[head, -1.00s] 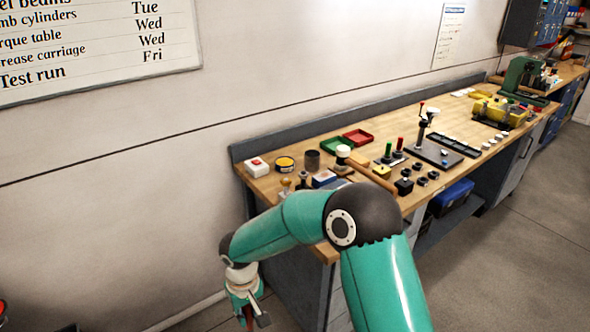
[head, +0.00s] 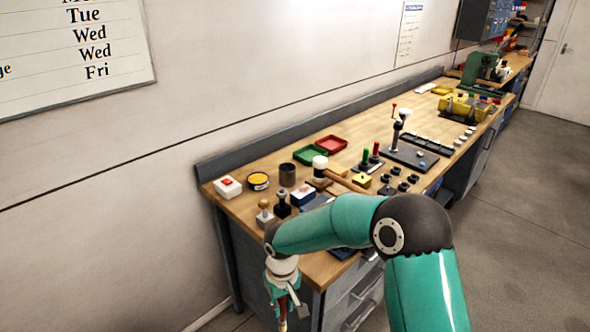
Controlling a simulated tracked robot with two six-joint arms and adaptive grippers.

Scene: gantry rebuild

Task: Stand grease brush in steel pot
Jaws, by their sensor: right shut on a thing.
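The steel pot (head: 287,176) appears to be the dark open cylinder standing upright near the back of the bench's left end. My right gripper (head: 281,309) is low at the bottom of the view, off the bench's near left end and below the top. It is shut on a slim thing with a flat greyish end, apparently the grease brush (head: 302,309). Its grip is small and partly hidden. The brush is well apart from the pot. My left gripper is not in view.
A yellow tin (head: 258,181) and a white box with a red button (head: 228,187) stand left of the pot. Knobbed tools (head: 265,213) stand in front. A white-topped piece (head: 320,167) is close on the right. Green (head: 310,154) and red (head: 332,145) trays lie behind.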

